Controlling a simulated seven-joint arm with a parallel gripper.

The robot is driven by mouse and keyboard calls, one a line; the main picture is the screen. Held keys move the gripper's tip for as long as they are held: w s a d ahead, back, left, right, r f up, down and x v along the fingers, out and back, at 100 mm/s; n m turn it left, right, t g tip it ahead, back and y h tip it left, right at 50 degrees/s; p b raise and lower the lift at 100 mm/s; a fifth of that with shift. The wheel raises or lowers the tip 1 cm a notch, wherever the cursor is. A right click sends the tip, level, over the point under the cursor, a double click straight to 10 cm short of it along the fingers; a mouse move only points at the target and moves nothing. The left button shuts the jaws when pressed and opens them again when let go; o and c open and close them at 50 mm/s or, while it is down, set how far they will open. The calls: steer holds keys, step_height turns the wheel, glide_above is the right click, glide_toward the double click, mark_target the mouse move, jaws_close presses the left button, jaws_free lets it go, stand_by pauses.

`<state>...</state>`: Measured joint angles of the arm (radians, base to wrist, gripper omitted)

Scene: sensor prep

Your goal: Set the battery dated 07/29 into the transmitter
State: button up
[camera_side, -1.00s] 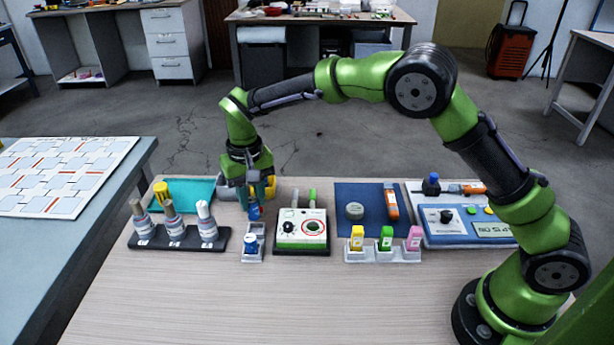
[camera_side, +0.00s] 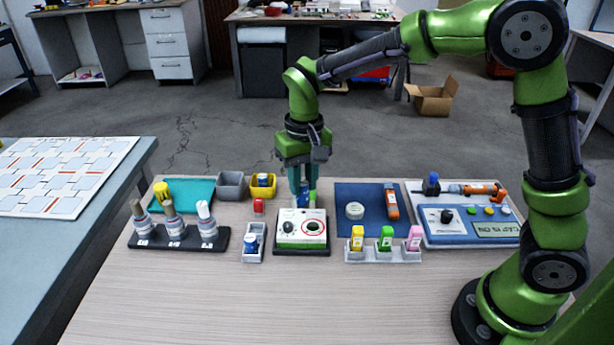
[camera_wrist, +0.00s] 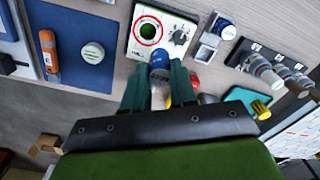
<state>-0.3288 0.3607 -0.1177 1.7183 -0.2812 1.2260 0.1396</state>
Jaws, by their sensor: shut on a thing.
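My gripper (camera_side: 303,192) is shut on a small blue battery (camera_side: 303,201), held upright just behind the transmitter (camera_side: 302,232), close to its back edge. In the wrist view the battery's blue end (camera_wrist: 160,57) sticks out between the fingertips, next to the transmitter (camera_wrist: 160,33). The transmitter is a white and green box with a black knob and a red ring. Another blue-and-white battery (camera_side: 251,243) stands in a grey holder (camera_side: 253,257) left of the transmitter. I cannot read any date.
A red piece (camera_side: 259,206) lies behind the holder. Grey (camera_side: 231,186) and yellow (camera_side: 263,191) bins stand behind; the yellow one holds a blue-and-white item. A bottle rack (camera_side: 180,243) is left; a blue mat (camera_side: 368,225) and colored-block rack (camera_side: 384,256) are right. The front table is clear.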

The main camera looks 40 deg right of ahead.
steer(key=shift+s+d+f, duration=0.15)
steer(key=shift+s+f, duration=0.2)
steer(key=shift+f, duration=0.55)
steer(key=shift+s+d+f, duration=0.2)
steer(key=shift+s+f, duration=0.1)
steer(key=shift+f, duration=0.65)
steer(key=shift+s+d+f, duration=0.15)
steer(key=shift+s+f, duration=0.2)
steer(key=shift+f, duration=0.55)
steer(key=shift+f, duration=1.2)
steer(key=o, duration=1.1)
steer(key=shift+o, duration=0.2)
steer(key=shift+r, duration=0.65)
step_height(320, 180, up, 6)
stand_by(0.3)
steer(key=shift+f+n, duration=0.1)
steer(key=shift+n, duration=0.2)
